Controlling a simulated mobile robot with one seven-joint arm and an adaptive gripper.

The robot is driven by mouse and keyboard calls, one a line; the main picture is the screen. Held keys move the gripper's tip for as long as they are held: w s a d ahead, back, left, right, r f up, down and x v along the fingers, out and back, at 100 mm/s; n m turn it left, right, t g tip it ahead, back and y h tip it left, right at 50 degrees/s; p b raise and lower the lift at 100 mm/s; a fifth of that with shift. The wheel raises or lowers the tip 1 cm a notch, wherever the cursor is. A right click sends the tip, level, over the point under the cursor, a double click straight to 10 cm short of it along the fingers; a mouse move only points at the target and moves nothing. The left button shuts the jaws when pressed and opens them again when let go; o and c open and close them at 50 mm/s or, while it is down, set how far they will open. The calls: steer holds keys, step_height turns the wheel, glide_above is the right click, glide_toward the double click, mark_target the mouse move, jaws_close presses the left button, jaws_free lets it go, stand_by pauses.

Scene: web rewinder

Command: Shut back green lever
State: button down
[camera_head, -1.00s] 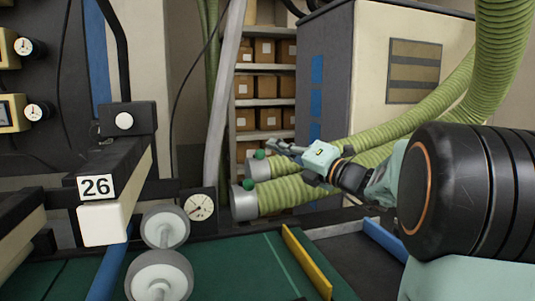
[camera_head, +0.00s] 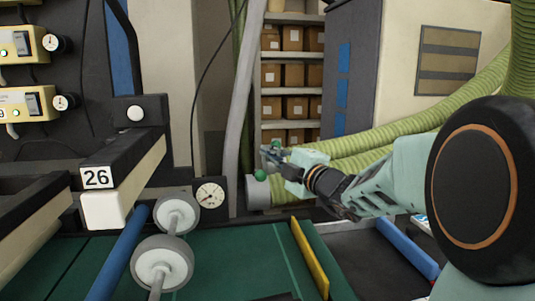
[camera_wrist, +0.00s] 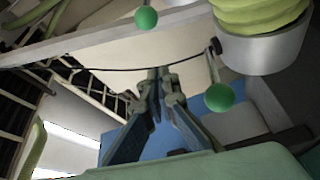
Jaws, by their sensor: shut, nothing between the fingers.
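Two levers with round green knobs sit at the ends of green ribbed hoses. In the head view, the back green lever's knob (camera_head: 276,143) shows just above my fingers, and the front green lever's knob (camera_head: 261,175) sits on a grey collar below them. My gripper (camera_head: 266,154) is shut and empty, pointing left between the two knobs, hiding the back hose's end. In the wrist view, the closed fingertips (camera_wrist: 158,73) lie between one green knob (camera_wrist: 146,17) above and another (camera_wrist: 219,97) at lower right. I cannot tell whether the fingers touch either lever.
A grey collar with a green hose (camera_wrist: 264,50) is close at the upper right of the wrist view. A dial gauge (camera_head: 210,195), grey rollers (camera_head: 176,213) and a yellow bar (camera_head: 310,258) stand left and below. Shelves of boxes (camera_head: 292,75) are behind.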

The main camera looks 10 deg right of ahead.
mark_target(275, 143)
steer(key=x, duration=0.6)
steer(key=shift+w+a, duration=0.15)
steer(key=shift+w, duration=0.1)
steer(key=d, duration=0.1)
steer(key=d+p, duration=0.1)
steer(key=d, duration=0.1)
steer(key=shift+w+d+f, duration=0.1)
steer(key=shift+d+f, duration=0.3)
steer(key=shift+d, duration=0.1)
steer(key=shift+d+p, duration=0.15)
steer(key=shift+p, duration=0.2)
